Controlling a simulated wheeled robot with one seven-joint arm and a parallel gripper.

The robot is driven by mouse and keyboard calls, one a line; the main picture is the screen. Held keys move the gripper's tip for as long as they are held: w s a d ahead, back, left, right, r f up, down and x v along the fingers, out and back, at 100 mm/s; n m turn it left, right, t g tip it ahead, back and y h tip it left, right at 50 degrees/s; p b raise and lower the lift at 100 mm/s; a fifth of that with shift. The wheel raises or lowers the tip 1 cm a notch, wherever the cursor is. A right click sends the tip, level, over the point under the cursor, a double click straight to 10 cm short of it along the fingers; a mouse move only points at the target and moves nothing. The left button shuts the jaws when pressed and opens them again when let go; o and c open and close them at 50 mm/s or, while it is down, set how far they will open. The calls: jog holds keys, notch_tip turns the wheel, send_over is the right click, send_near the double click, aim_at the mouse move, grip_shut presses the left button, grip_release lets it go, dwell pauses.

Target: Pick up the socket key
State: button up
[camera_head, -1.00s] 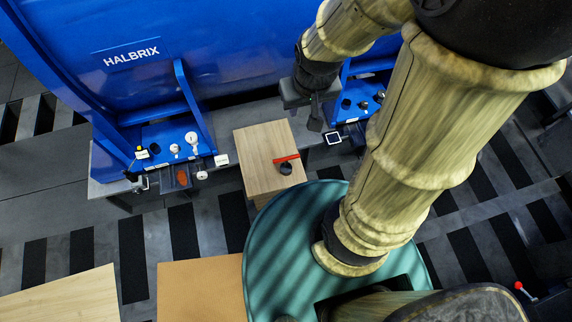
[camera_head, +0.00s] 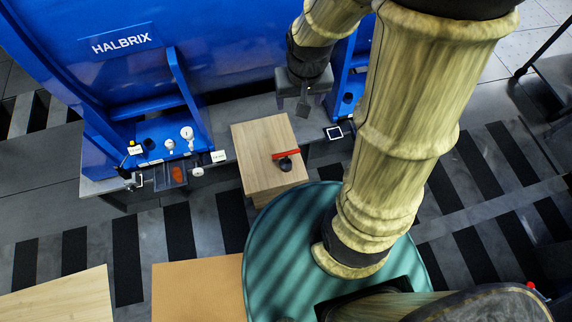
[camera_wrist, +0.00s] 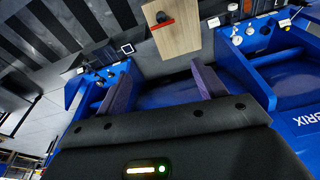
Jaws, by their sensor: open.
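The socket key, with a red bar handle and a black round socket, lies on top of a wooden block; it shows in the head view (camera_head: 286,157) and near the top of the wrist view (camera_wrist: 162,24). My gripper (camera_head: 292,104) is open and empty, above and behind the block in the head view, apart from the key. In the wrist view its two fingers (camera_wrist: 165,78) are spread wide, and the key lies beyond them, up the picture.
The wooden block (camera_head: 262,140) stands before a blue HALBRIX machine (camera_head: 220,60) with gauges (camera_head: 187,133) and fittings on a grey ledge. A black-and-white square marker (camera_head: 333,133) sits right of the block. A tan board (camera_head: 195,290) lies at the front.

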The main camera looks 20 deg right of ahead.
aim_at(286, 153)
jog(key=w+f+m+g+b, duration=0.1)
jog(key=w+f+b, duration=0.5)
jog(key=f+b, duration=0.6)
jog(key=w+f+m+g+b, duration=0.1)
jog(key=w+f+m+b, duration=0.3)
jog(key=f+b, duration=0.8)
notch_tip(286, 153, down, 9)
jog(key=shift+w+r+m, duration=0.1)
jog(key=shift+w+m, duration=0.2)
jog(key=shift+w, duration=0.9)
jog(key=shift+d, duration=0.1)
notch_tip(286, 153, down, 12)
jog(key=b, duration=0.4)
jog(key=shift+f+b, duration=0.25)
jog(key=shift+b, duration=0.1)
jog(key=f+b, duration=0.2)
jog(key=f, duration=0.1)
jog(key=f+b, duration=0.1)
jog(key=f, duration=0.1)
jog(key=shift+s+f, duration=0.1)
jog(key=shift+s, duration=0.2)
